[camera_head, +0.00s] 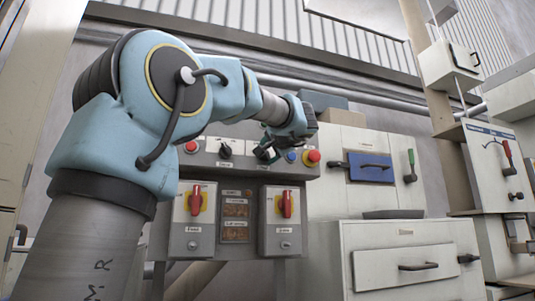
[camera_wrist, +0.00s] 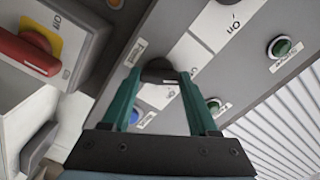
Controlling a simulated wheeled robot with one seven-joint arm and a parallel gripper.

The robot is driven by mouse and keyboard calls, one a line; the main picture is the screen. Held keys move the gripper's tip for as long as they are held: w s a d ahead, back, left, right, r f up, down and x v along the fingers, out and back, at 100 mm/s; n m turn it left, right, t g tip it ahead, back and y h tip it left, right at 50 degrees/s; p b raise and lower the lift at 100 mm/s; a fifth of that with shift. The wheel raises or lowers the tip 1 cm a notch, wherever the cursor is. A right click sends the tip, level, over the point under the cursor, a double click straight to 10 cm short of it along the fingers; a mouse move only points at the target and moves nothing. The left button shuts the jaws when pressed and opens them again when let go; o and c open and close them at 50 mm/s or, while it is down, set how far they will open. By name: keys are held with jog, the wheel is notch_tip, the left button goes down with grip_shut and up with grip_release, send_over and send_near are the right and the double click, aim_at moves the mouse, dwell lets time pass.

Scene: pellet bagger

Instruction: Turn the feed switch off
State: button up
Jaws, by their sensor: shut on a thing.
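My gripper (camera_head: 265,152) is at the grey control panel (camera_head: 240,172), among its row of knobs and buttons. In the wrist view, its two green fingers (camera_wrist: 158,76) are shut on a black selector knob (camera_wrist: 158,66), one on each side. In the head view the knob is mostly hidden by my gripper.
Close by are a blue button (camera_head: 291,157), a red button (camera_head: 313,156), another black knob (camera_head: 225,150) and green buttons (camera_wrist: 284,47). Below are two red rotary switches (camera_head: 196,200) (camera_head: 286,204) on yellow plates. A cabinet with a blue-fronted handle (camera_head: 370,167) stands right.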

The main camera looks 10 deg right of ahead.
jog(key=o, duration=1.4)
jog(key=s, duration=0.3)
jog(key=s+d, duration=0.1)
jog(key=s, duration=0.6)
jog(key=shift+s+d, duration=0.2)
jog(key=shift+s, duration=0.15)
